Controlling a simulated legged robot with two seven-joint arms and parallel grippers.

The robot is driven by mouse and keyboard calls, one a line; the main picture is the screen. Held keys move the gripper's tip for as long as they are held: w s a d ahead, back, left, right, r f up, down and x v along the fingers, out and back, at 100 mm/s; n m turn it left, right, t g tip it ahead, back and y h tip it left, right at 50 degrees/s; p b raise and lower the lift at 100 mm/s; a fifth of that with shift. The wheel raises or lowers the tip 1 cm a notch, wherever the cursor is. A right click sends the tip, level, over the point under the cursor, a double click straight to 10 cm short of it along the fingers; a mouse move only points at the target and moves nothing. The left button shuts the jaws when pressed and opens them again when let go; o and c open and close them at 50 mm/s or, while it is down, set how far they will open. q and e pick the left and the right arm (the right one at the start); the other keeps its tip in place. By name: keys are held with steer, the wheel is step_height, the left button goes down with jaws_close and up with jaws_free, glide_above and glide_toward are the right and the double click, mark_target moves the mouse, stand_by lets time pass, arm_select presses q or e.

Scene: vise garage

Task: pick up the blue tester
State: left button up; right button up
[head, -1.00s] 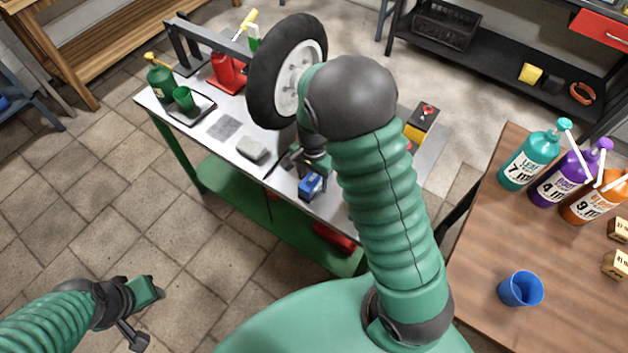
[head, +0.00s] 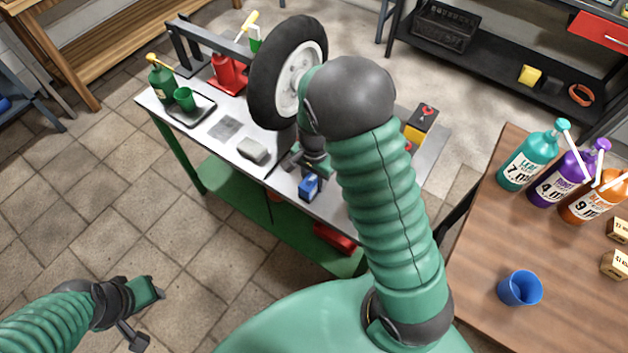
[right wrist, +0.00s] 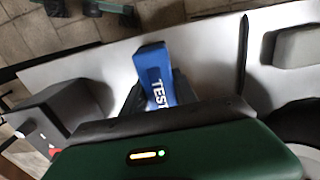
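The blue tester (head: 309,187) is a small blue block at the front edge of the metal bench top. In the right wrist view the tester (right wrist: 156,75) shows white letters reading TEST, and its near end is hidden by the gripper body. My right gripper (head: 312,166) is right at the tester, with the dark fingers (right wrist: 160,97) on either side of it. The fingers look close to its sides, but I cannot tell whether they press on it. My left gripper (head: 150,312) is low at the left, over the floor and away from the bench; its finger opening is unclear.
A wheel (head: 288,72) stands on the bench (head: 208,150) behind my right arm. A grey block (head: 253,150) lies left of the tester. A black and yellow device (head: 420,124) is at the right. A wooden table (head: 460,300) with a blue cup (head: 520,288) stands at the right.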

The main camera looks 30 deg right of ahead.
jaws_close()
